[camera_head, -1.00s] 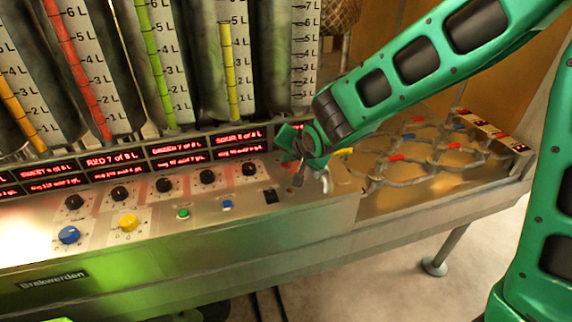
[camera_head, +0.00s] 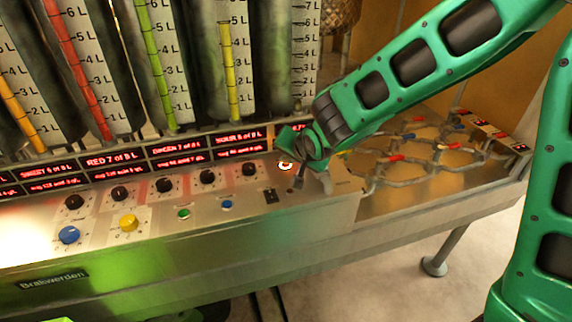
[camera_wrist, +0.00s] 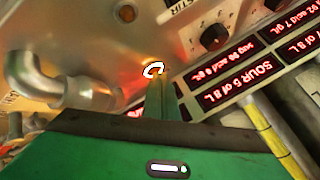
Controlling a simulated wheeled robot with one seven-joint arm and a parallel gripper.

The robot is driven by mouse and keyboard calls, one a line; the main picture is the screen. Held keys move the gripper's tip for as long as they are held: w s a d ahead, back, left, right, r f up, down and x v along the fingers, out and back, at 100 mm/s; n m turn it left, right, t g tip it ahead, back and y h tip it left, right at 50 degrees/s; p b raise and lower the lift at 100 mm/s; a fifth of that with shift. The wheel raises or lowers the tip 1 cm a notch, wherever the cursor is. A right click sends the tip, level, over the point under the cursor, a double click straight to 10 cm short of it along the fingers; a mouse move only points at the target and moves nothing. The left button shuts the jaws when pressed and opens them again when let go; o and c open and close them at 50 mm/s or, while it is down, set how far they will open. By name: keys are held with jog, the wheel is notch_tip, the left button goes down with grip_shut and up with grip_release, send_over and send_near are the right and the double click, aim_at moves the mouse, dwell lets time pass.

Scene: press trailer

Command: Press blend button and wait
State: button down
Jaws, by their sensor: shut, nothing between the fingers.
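A round button with a bright white lit ring (camera_head: 286,166) is on the right part of the sloped metal control panel (camera_head: 325,205). Its label cannot be read. In the wrist view the lit ring (camera_wrist: 153,69) sits right at the tips of my gripper (camera_wrist: 161,86). My gripper's green fingers are shut and empty, pointing at the button. Whether they touch it or hover just over it, I cannot tell. In the head view my gripper (camera_head: 293,150) is over the right end of the panel, partly hidden by my wrist.
Red-text displays (camera_head: 180,154) and tall graduated tanks (camera_head: 160,60) stand behind. A bent metal pipe (camera_wrist: 55,85) is beside my gripper.

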jog(key=shift+r, duration=0.75)
jog(key=shift+r, duration=2.5)
notch_tip(320, 180, up, 10)
